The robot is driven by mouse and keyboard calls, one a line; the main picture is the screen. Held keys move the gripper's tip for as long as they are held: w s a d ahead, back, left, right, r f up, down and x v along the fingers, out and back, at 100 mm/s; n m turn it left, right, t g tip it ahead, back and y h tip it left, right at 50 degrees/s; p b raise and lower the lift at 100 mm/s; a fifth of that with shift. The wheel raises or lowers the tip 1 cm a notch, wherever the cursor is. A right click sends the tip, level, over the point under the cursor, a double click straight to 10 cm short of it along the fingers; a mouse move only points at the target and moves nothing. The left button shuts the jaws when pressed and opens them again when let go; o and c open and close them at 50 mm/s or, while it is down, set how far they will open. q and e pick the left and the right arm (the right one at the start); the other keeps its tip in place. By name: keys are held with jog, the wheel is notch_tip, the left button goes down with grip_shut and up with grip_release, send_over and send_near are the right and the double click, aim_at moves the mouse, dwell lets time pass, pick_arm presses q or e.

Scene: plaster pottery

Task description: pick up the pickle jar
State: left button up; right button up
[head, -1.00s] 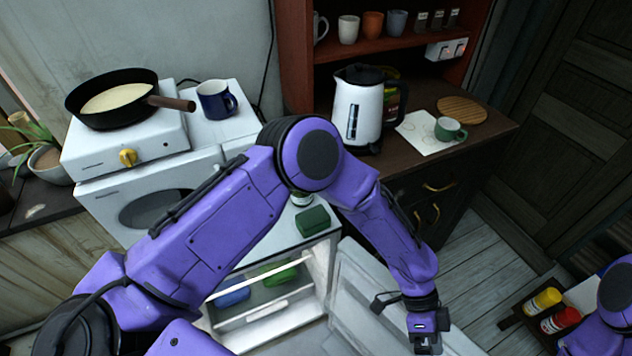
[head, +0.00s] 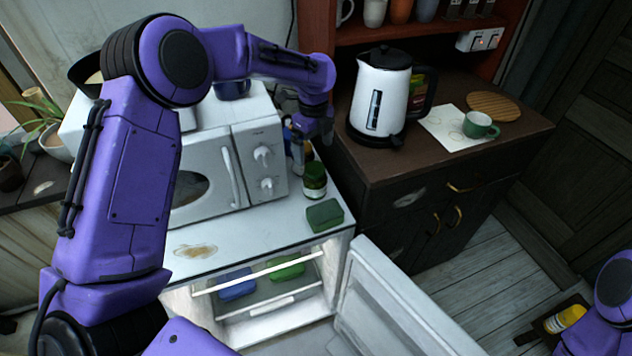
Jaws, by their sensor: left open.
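The pickle jar (head: 315,182), a small dark green jar with a light label, stands on the white top of the small fridge, right of the microwave. My left gripper (head: 299,160) is open and points down just behind and left of the jar. I cannot tell whether it touches the jar. The jar's body shows in front, and its upper left is close to the gripper. My right gripper is out of view; only part of my right arm shows at the right edge.
A green box (head: 325,215) lies on the fridge top in front of the jar. The microwave (head: 208,165) stands close on the left. The fridge door (head: 395,310) hangs open below. The kettle (head: 380,95) stands on the dark cabinet (head: 400,168) to the right.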

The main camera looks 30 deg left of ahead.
aim_at(315, 167)
pick_arm(q)
jog(key=f+p, duration=0.1)
jog(key=f, duration=0.1)
jog(key=f+p, duration=0.1)
jog(key=f, duration=0.2)
jog(key=f+p, duration=0.1)
jog(key=f, duration=0.2)
jog(key=shift+s+d, duration=0.15)
jog(key=shift+d, duration=0.1)
jog(key=shift+f, duration=0.35)
jog(key=c, duration=1.4)
jog(key=shift+r, duration=0.1)
jog(key=shift+c, duration=0.8)
